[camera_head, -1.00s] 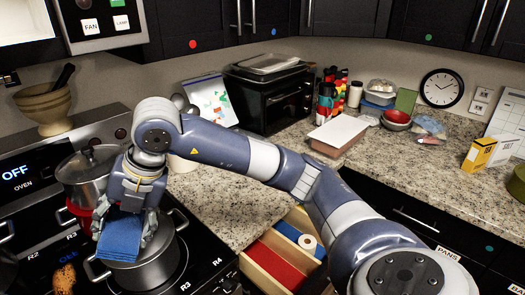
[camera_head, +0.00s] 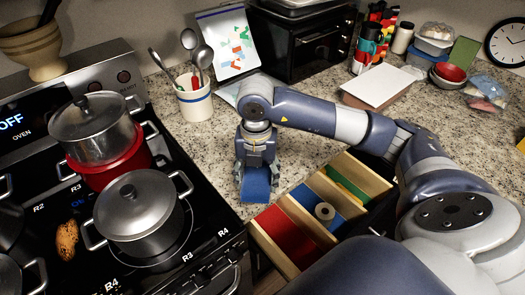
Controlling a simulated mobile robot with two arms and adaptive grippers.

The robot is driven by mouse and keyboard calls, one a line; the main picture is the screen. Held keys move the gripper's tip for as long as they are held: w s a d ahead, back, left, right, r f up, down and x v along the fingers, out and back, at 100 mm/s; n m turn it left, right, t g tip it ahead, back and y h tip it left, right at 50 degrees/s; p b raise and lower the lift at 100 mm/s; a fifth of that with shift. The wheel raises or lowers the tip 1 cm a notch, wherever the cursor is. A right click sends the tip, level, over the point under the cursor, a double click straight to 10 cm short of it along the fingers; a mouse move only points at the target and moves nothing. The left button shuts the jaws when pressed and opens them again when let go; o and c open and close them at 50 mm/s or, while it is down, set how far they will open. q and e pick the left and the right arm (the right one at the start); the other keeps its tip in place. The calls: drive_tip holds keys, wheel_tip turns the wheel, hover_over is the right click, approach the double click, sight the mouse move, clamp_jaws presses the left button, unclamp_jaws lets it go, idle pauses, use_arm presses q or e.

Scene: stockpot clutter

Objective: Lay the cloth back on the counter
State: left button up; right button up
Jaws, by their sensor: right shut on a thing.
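The blue cloth (camera_head: 256,186) hangs in my right gripper (camera_head: 256,168), folded into a small pad. The gripper points down over the strip of counter (camera_head: 213,160) between the stove and the open drawer. The cloth's lower edge is close to the counter; I cannot tell whether it touches. My left gripper does not show.
A lidded pot (camera_head: 138,205) sits on the stove's front burner, and another pot (camera_head: 92,128) stands behind it with a red one. An open drawer (camera_head: 300,235) with coloured compartments lies right of the cloth. A utensil crock (camera_head: 193,98) stands behind the gripper.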

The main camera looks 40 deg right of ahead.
drive_tip(key=w+d+p, duration=0.1)
drive_tip(key=w+d, duration=0.1)
drive_tip(key=w+d+p, duration=0.1)
drive_tip(key=w+d, duration=0.1)
drive_tip(key=w, duration=0.1)
drive_tip(key=w+d+p, duration=0.1)
drive_tip(key=w+d, duration=0.1)
drive_tip(key=w, duration=0.1)
drive_tip(key=shift+w+d+f, duration=0.1)
drive_tip(key=shift+d+f, duration=0.1)
drive_tip(key=shift+f, duration=0.15)
drive_tip(key=shift+w+d+f, duration=0.15)
drive_tip(key=shift+w+d, duration=0.2)
drive_tip(key=shift+w, duration=0.1)
wheel_tip(320, 180, down, 3)
drive_tip(key=shift+r+p, duration=0.15)
drive_tip(key=shift+p, duration=0.9)
drive_tip(key=shift+f, duration=0.45)
drive_tip(key=shift+f, duration=0.15)
drive_tip(key=o, duration=0.9)
drive_tip(key=shift+o, duration=0.2)
